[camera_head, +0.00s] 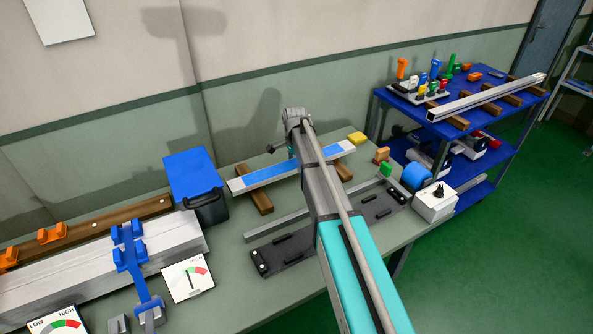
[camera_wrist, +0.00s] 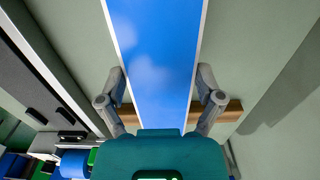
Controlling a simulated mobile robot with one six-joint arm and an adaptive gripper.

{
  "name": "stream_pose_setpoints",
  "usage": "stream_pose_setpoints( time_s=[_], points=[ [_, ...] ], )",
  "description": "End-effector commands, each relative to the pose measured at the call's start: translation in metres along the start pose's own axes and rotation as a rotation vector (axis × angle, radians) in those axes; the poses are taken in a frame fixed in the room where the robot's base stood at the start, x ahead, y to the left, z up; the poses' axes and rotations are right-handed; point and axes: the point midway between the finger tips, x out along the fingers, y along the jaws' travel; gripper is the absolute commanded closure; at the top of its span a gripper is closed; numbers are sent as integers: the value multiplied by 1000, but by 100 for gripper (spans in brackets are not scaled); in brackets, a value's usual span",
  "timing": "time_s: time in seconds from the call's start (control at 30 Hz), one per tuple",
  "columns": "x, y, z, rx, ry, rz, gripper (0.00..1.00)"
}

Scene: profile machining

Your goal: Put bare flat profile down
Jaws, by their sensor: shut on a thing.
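A flat profile with a blue upper face and pale edges (camera_head: 265,173) lies level across two wooden blocks, one to the left (camera_head: 257,203) and one to the right (camera_head: 343,171), on the grey-green bench. In the wrist view the profile (camera_wrist: 152,45) runs lengthwise between the fingers of my gripper (camera_wrist: 161,78), which is shut on its two long edges. A wooden block (camera_wrist: 232,111) shows beneath it. I cannot tell whether the profile rests fully on the blocks. In the head view my arm hides part of the profile and most of the gripper.
A dark fixture (camera_head: 285,251) and a grey rail (camera_head: 277,223) lie in front. A blue bin (camera_head: 193,174) stands left, near a blue clamp (camera_head: 130,256). A white switch box (camera_head: 435,202) and blue roll (camera_head: 416,177) stand right. A blue cart (camera_head: 402,106) holds another profile (camera_head: 487,98).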

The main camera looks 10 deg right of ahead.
Motion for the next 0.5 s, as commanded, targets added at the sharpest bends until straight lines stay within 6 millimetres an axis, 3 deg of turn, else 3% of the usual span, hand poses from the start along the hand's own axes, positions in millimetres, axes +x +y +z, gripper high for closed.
stream_pose_setpoints(
  time_s=[0.2, 0.5],
  points=[
    [21, 0, 0, 0, 0, 0, 76],
    [26, 0, 1, -1, 0, 0, 76]
  ],
)
